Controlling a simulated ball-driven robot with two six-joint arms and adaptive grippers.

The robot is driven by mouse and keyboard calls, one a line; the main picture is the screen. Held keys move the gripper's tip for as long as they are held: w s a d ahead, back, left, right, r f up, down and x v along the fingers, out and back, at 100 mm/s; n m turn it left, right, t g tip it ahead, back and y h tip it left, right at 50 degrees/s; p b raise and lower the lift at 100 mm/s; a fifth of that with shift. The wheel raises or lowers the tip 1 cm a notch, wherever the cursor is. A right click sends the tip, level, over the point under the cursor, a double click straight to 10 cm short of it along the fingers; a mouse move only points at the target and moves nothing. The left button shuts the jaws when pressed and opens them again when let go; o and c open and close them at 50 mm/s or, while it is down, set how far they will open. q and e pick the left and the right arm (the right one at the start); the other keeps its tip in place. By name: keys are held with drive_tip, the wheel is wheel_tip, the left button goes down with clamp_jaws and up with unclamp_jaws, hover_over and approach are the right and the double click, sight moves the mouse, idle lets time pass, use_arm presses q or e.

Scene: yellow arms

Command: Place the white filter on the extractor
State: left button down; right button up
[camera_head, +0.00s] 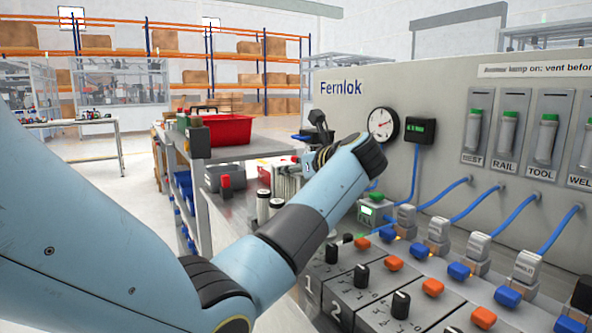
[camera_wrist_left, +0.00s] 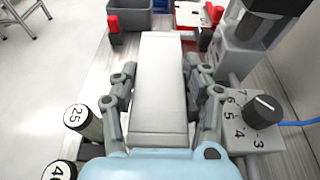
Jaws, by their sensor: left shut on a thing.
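The white filter (camera_wrist_left: 160,85), a long pale block, is between the two grey fingers of my left gripper (camera_wrist_left: 158,90) in the left wrist view. The fingers press on its two long sides. In the head view my blue left arm reaches from the left toward the middle, and its own links hide the gripper's fingers. I cannot tell for sure which thing is the extractor. A grey unit with a numbered dial and black knob (camera_wrist_left: 262,110) stands right of the filter in the wrist view. My right gripper is not in view.
Two round pieces marked 25 (camera_wrist_left: 85,120) and 40 (camera_wrist_left: 59,171) stand left of the gripper. A grey bin (camera_wrist_left: 130,17) lies beyond. In the head view, a Fernlok panel (camera_head: 440,90) with blue cables fills the right, and a red crate (camera_head: 222,130) stands behind.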

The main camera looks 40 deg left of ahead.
use_arm(q)
drive_tip(key=shift+r, duration=0.1)
drive_tip(key=c, duration=0.6)
unclamp_jaws()
